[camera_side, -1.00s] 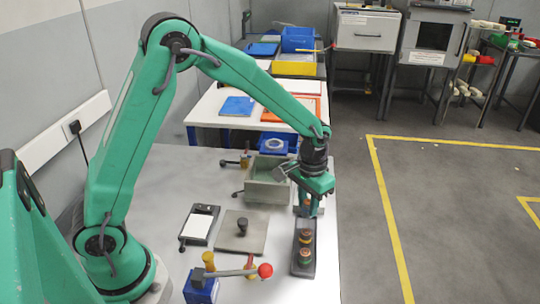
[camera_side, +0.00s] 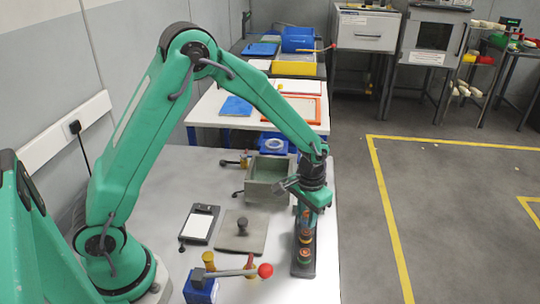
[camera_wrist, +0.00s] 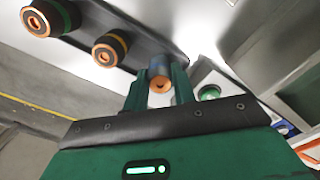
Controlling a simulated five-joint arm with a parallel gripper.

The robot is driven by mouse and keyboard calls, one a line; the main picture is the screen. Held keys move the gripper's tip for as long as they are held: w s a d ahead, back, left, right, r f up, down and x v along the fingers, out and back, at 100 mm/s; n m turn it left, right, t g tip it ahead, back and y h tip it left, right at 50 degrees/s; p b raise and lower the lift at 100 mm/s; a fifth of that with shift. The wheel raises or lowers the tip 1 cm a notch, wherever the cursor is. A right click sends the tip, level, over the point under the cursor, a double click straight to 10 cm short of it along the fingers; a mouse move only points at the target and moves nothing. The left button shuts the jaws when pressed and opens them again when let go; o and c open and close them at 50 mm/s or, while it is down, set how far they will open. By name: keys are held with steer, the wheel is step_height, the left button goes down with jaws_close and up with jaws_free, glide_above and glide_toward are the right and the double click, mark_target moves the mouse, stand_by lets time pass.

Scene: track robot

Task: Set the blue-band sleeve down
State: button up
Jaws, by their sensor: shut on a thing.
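My gripper (camera_wrist: 159,88) is shut on the blue-band sleeve (camera_wrist: 159,68), a short cylinder with a dull blue side and a copper-coloured end with a hole. In the side view my gripper (camera_side: 305,217) points down at the far end of a narrow dark tray (camera_side: 303,272), close above it or at it. The sleeve is mostly hidden by the fingers there. I cannot tell whether the sleeve touches the tray. The tray also shows in the wrist view (camera_wrist: 145,25). Two other dark sleeves stand on it, one with a green band (camera_wrist: 62,14) and one with a yellow band (camera_wrist: 122,42).
A grey-green open box (camera_side: 270,190) stands left of my gripper. A flat plate with a dark knob (camera_side: 240,240) and a white-topped pad (camera_side: 198,226) lie further left. A blue block with a red-knobbed lever (camera_side: 264,271) is at the front. The table's right edge is close to the tray.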

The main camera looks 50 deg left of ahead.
mark_target(307, 213)
steer(key=o, duration=1)
steer(key=shift+o, duration=0.2)
step_height(307, 213, up, 12)
steer(key=shift+r, duration=0.15)
stand_by(0.4)
